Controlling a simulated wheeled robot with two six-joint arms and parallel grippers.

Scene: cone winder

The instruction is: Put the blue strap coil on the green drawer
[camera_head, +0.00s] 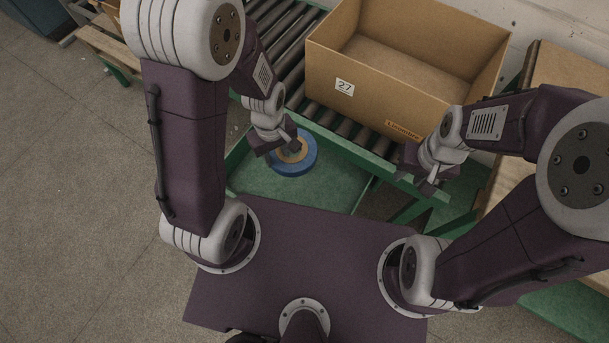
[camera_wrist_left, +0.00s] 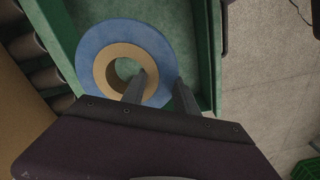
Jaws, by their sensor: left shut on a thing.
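The blue strap coil (camera_head: 292,164) has a tan core ring and lies flat over the green drawer (camera_head: 325,188). In the left wrist view the coil (camera_wrist_left: 98,33) is over the green floor beside the drawer's wall (camera_wrist_left: 55,45). My left gripper (camera_head: 290,149) is shut on the coil's ring. One finger is at the core hole and the other is outside the blue rim, seen in the left wrist view (camera_wrist_left: 160,82). I cannot tell whether the coil touches the drawer floor. My right gripper (camera_head: 428,186) is apart from the coil, to the right; its jaw opening is unclear.
An open cardboard box (camera_head: 365,100) labelled 27 stands on the roller conveyor (camera_head: 284,62) behind the drawer. A wooden surface (camera_head: 565,68) is at the right. Green frame rails run beside the drawer. Concrete floor (camera_head: 75,190) is clear on the left.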

